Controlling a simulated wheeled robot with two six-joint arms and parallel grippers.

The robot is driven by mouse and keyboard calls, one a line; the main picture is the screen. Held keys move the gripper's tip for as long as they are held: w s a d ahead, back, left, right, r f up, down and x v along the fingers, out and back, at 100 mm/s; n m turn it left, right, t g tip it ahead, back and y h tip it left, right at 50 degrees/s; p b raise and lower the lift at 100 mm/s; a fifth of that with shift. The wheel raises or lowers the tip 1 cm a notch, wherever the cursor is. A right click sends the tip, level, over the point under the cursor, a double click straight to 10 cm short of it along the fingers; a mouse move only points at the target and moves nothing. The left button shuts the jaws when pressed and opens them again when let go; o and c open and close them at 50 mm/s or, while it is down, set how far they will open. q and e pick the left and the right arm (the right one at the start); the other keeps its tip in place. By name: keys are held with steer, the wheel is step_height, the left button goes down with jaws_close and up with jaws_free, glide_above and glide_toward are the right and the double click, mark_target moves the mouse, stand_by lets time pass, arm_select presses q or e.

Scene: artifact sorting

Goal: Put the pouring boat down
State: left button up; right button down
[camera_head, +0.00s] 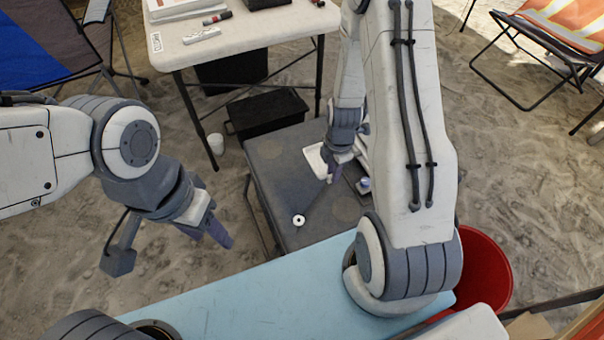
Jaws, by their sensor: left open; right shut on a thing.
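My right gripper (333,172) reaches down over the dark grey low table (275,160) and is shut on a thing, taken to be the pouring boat. The held thing is too small and too covered by the fingers to make out its shape, or whether it touches the table. A flat white squarish piece (313,160) shows just left of this gripper; I cannot tell whether it is part of the boat. My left gripper (217,236) is open and empty, left of the low table and apart from it.
A small white ring-like thing (298,220) sits on the low table's near part. Small items (364,185) lie right of my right gripper. A red bucket (486,268) is at right. A white table (245,28) stands at the back.

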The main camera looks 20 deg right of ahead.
steer(key=b, duration=0.1)
glide_above(304, 182)
step_height(304, 182, down, 6)
steer(key=shift+s+d+r, duration=0.1)
steer(key=shift+s+r, duration=0.05)
steer(key=shift+r, duration=0.1)
steer(key=shift+f+b, duration=0.5)
steer(key=shift+f, duration=1.5)
steer(key=shift+f, duration=0.1)
steer(key=c, duration=0.8)
jaws_free()
steer(key=shift+o, duration=0.2)
